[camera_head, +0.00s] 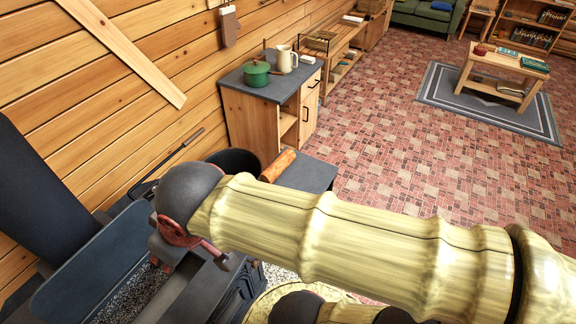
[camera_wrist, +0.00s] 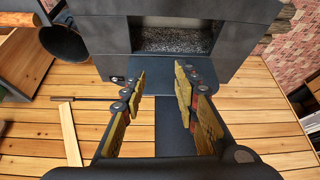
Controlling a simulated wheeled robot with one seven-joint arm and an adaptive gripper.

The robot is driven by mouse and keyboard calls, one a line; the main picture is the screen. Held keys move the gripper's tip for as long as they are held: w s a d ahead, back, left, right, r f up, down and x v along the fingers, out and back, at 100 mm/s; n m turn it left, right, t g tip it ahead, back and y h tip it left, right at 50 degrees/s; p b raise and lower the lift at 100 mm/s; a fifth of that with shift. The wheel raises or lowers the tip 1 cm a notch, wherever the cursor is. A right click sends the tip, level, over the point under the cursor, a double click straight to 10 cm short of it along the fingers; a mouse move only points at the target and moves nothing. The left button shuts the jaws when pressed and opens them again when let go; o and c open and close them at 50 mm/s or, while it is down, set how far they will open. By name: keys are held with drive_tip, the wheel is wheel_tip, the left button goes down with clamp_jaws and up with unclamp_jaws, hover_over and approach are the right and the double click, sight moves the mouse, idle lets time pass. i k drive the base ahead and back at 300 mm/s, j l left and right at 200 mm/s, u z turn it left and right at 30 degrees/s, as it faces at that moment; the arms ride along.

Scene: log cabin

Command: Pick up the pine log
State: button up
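The pine log (camera_head: 278,165) is a short orange-brown cylinder beside the black bucket (camera_head: 235,158), at the edge of a dark slab (camera_head: 312,176). My arm hides its lower end in the head view. What looks like the same log (camera_wrist: 16,18) shows at the top left corner of the wrist view, next to the bucket (camera_wrist: 66,42). My gripper (camera_wrist: 157,80) is open and empty in the wrist view. Its fingers are over the dark stove ledge, well to the right of the log there. In the head view my arm mostly hides the gripper.
The dark stove (camera_wrist: 185,45) is close in front of the gripper, with grey grit in its opening. A wooden cabinet (camera_head: 262,120) with a green pot (camera_head: 257,73) and a jug (camera_head: 285,58) stands beyond the log. Open tiled floor (camera_head: 400,140) lies to the right.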

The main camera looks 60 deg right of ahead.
sight(278, 167)
drive_tip(key=z, duration=1.95)
drive_tip(key=k, duration=0.6)
drive_tip(key=l+u, duration=0.1)
drive_tip(key=u, duration=1.5)
drive_tip(key=i+l, duration=0.15)
drive_tip(key=l, duration=1.05)
drive_tip(key=i+l+u, duration=0.1)
drive_tip(key=l, duration=1.05)
drive_tip(key=i+l, duration=0.15)
drive_tip(key=l, duration=1.05)
drive_tip(key=i+l, duration=0.1)
drive_tip(key=l, duration=1.1)
drive_tip(key=u, duration=0.05)
